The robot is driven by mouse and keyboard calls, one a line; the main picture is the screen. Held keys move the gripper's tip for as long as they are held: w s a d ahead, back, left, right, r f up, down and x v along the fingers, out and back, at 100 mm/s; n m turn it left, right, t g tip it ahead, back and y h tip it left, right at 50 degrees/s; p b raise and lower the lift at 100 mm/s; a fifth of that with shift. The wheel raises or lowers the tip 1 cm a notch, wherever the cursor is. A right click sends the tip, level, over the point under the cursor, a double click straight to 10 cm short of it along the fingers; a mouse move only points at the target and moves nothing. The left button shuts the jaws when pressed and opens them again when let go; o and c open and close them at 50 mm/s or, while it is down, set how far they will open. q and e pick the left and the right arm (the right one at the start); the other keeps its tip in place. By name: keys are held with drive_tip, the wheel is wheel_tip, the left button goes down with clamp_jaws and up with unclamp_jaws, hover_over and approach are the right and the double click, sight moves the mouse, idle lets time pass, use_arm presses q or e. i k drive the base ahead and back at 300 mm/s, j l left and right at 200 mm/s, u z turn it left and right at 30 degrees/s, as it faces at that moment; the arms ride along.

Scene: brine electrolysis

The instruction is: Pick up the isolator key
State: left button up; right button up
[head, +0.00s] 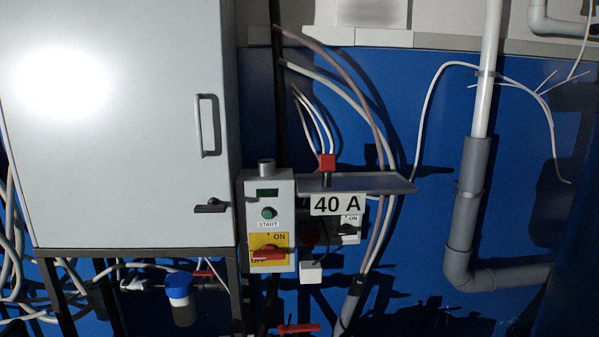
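A small red block-shaped piece with a short dark stem, which looks like the isolator key (327,161), stands upright at the left part of a narrow grey shelf (385,184). Its stem's lower end meets the shelf; I cannot tell whether it sits in a hole. White cables pass behind it. Below the shelf's front edge is a white "40 A" label (338,204). Neither of my grippers is in the head view, and nothing is touching the red piece.
Left of the shelf is a grey control box (283,188) with a green START button and a red rotary handle (268,253) on yellow. A large grey cabinet (120,130) fills the left. Cables hang behind the shelf; a grey pipe (468,200) stands at right.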

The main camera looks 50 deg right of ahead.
sight(327, 162)
drive_tip(key=z, duration=1.75)
